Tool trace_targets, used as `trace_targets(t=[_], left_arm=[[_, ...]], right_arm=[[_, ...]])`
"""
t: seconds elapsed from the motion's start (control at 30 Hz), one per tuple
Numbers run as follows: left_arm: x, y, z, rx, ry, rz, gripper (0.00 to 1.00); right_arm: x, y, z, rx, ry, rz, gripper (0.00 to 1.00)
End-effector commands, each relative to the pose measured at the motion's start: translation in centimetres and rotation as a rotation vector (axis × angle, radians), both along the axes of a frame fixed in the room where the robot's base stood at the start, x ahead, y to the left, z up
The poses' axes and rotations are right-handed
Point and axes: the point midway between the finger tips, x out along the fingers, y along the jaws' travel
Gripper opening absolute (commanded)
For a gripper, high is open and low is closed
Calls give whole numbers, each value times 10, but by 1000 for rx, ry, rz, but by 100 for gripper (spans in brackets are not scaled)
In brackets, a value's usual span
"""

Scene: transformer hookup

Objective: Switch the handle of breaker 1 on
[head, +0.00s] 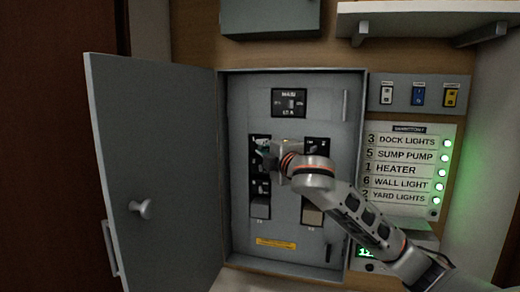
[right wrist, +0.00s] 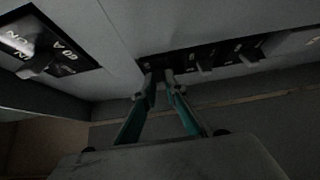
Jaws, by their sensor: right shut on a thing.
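The grey breaker panel (head: 290,225) stands open, with a left column of black breakers (head: 260,187) and a right column (head: 317,143) partly behind my arm. My right gripper (head: 266,147) is at the top of the left column. In the right wrist view its two teal fingers (right wrist: 160,76) are shut on a small handle at the end of the breaker row (right wrist: 205,62) nearest the main breaker. The handle is mostly hidden between the fingertips. The breaker numbers are too small to read. My left gripper is not in view.
The main breaker (head: 289,102) sits above the columns. The panel door (head: 160,190) is swung open to the left. On the right are a switch plate (head: 418,94) and a circuit list (head: 405,170) reading "1 HEATER", with green lights. A shelf (head: 420,18) hangs above.

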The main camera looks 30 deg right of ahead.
Motion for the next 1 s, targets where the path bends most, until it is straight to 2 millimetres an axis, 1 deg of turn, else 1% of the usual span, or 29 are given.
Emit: trace_targets(t=[0.3, 0.77, 0.8, 0.83, 0.87, 1.0], left_arm=[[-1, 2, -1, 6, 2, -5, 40], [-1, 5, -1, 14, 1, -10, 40], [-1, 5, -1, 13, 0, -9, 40], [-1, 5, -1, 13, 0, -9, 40], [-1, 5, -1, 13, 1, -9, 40], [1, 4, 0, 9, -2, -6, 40]], right_arm=[[-2, -4, 0, -1, 1, 88, 0], [-2, -4, -1, 2, 1, 101, 0], [-1, -4, -1, 2, 1, 101, 18], [-1, -4, -1, 2, 1, 101, 26], [-1, -4, -1, 2, 1, 101, 28], [-2, -4, 0, 1, 1, 100, 28]])
